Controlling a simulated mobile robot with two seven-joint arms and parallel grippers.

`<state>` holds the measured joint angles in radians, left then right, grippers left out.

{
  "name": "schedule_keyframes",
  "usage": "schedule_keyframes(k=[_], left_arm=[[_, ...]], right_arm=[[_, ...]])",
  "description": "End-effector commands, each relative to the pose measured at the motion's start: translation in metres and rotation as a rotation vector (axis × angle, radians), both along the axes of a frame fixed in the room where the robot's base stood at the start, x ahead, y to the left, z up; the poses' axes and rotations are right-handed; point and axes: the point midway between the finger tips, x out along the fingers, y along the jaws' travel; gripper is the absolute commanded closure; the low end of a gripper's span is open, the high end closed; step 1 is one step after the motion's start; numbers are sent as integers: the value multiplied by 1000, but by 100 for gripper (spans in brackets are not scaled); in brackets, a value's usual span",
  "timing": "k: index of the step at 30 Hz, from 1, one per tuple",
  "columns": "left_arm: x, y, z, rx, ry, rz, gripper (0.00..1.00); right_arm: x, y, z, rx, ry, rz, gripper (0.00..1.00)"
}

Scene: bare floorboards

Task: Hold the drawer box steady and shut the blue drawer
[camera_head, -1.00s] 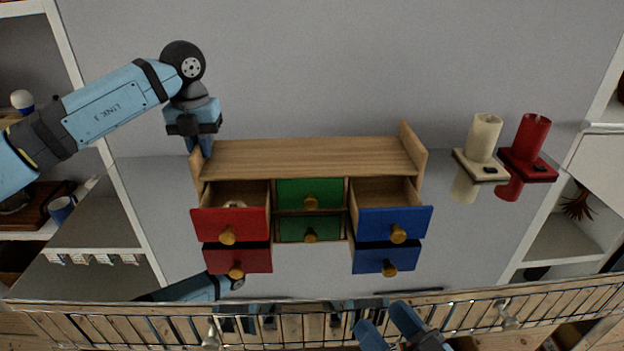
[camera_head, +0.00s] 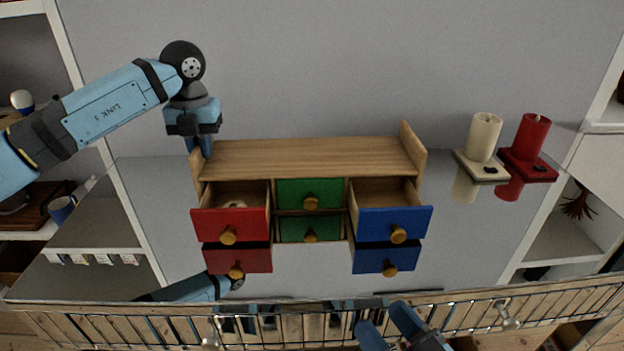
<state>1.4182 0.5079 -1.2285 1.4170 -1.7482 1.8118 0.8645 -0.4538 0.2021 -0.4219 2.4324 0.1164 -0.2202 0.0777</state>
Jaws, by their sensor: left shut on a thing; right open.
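The wooden drawer box (camera_head: 310,157) stands on a shiny grey surface. Its upper right blue drawer (camera_head: 376,222) is pulled out and looks empty; the lower blue drawer (camera_head: 372,260) also sticks out a little. The upper red drawer (camera_head: 246,222) is open with a small light thing inside. The green drawers (camera_head: 300,193) are shut. My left gripper (camera_head: 200,147) points down at the box's left end panel and is shut on it; its fingertips are partly hidden. My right gripper (camera_head: 390,322) is open and empty, low in the picture, in front of and below the blue drawers.
A cream candle (camera_head: 484,138) and a red candle (camera_head: 530,137) stand on small holders to the right of the box. A wire rail (camera_head: 270,325) runs along the front edge near my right gripper. Shelves flank both sides.

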Motion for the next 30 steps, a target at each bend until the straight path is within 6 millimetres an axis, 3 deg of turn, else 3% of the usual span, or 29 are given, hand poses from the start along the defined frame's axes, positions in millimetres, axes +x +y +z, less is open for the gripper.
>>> schedule_keyframes(k=[20,25,30], left_arm=[[0,0,0,0,0,0,100],[0,0,0,0,0,0,100],[0,0,0,0,0,0,100]], right_arm=[[1,2,2,0,-3,9,45],[5,23,12,33,29,99,45],[5,66,28,61,118,292,45]])
